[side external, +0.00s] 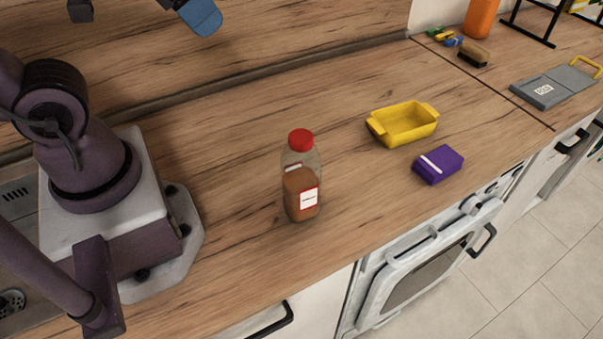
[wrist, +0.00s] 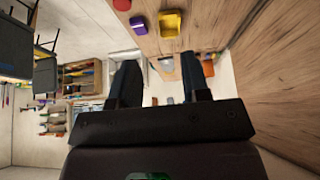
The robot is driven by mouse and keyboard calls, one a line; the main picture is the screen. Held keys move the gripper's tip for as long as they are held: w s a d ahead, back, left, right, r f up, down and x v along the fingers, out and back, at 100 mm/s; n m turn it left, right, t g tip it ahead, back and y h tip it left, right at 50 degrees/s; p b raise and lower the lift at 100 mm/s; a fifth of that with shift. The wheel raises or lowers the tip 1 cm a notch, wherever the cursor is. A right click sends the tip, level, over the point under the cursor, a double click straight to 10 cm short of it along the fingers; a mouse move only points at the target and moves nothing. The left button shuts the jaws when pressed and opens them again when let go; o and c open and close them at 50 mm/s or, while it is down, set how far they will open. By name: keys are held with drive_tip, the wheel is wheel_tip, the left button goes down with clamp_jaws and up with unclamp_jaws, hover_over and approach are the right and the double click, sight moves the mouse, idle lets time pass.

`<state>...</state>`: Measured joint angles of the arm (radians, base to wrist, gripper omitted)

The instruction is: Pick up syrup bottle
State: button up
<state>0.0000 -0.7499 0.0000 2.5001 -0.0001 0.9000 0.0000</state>
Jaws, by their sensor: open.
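The syrup bottle (side external: 301,183) stands upright on the wooden counter in the side external view. It is clear with brown syrup in the lower part, a white label and a red cap. In the wrist view a red round shape at the top edge, likely its cap (wrist: 122,4), is cut off by the frame. My gripper (wrist: 161,72) shows in the wrist view with its two dark fingers apart and nothing between them. It is away from the bottle, and the side external view does not clearly show its fingertips.
A yellow dish (side external: 403,125) and a purple box (side external: 438,164) lie right of the bottle. A grey board (side external: 556,87), a brush (side external: 473,54) and an orange bottle (side external: 481,17) are farther right. The counter around the bottle is clear, and its front edge runs above an oven (side external: 428,262).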

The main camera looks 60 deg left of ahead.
drive_tip(key=o, duration=0.8)
drive_tip(key=shift+c, duration=0.2)
drive_tip(key=m+y, duration=1.2)
drive_tip(key=m, duration=1.1)
approach(300, 134)
drive_tip(key=shift+t, duration=0.3)
drive_tip(key=x, duration=0.4)
drive_tip(key=s+f+x, duration=0.1)
drive_tip(key=x, duration=0.1)
drive_tip(key=shift+w+a+f, duration=0.1)
drive_tip(key=shift+w+x, duration=0.25)
drive_tip(key=shift+x, duration=2.45)
